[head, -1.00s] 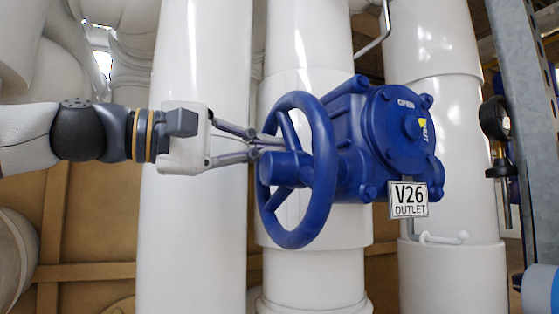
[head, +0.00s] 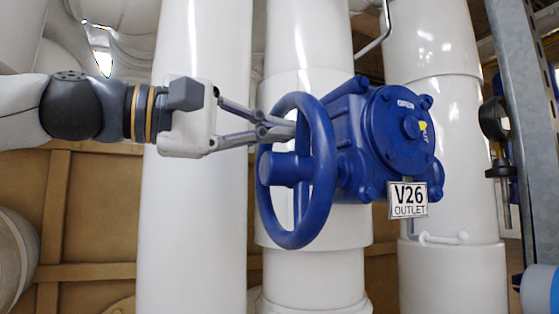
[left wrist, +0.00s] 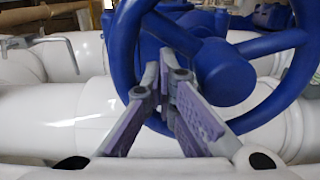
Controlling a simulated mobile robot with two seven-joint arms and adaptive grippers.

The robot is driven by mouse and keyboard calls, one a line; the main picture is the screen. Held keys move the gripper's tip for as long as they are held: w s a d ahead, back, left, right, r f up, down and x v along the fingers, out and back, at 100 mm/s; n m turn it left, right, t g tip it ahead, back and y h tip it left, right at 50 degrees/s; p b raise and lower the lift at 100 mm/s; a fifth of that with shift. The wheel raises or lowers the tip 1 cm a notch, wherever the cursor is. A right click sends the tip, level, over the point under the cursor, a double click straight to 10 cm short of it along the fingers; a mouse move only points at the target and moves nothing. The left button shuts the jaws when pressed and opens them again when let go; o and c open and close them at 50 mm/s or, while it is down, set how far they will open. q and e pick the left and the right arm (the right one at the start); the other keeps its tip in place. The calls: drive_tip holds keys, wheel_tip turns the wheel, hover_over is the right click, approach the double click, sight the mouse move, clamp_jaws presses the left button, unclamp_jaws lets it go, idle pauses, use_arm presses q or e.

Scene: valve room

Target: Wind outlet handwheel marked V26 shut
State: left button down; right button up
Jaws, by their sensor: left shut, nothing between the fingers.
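The blue V26 handwheel (head: 325,160) stands on the left side of a blue valve gearbox (head: 400,130), facing left. A white plate (head: 408,199) below the gearbox reads "V26 OUTLET". My left gripper (head: 288,129) comes in from the left, its fingers shut and empty, with the tips reaching inside the rim above the hub. In the left wrist view the gripper (left wrist: 166,78) points into the opening of the handwheel (left wrist: 122,45), beside a spoke and left of the hub. I cannot tell whether the fingers touch the spoke. My right gripper is not in view.
Thick white vertical pipes (head: 195,220) stand behind the wheel and the arm. The space left of the wheel, below my arm, looks free.

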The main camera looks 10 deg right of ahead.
use_arm(q)
drive_tip(key=shift+s+d+f, duration=0.1)
drive_tip(key=shift+s+d, duration=0.2)
drive_tip(key=shift+s, duration=0.55)
drive_tip(key=shift+s+d+f, duration=0.2)
drive_tip(key=shift+s+f, duration=0.15)
drive_tip(key=shift+s, duration=0.35)
drive_tip(key=shift+f, duration=0.1)
drive_tip(key=shift+s+d+f, duration=0.25)
drive_tip(key=shift+s+f, duration=0.2)
drive_tip(key=shift+s, duration=0.15)
drive_tip(key=shift+f, duration=0.1)
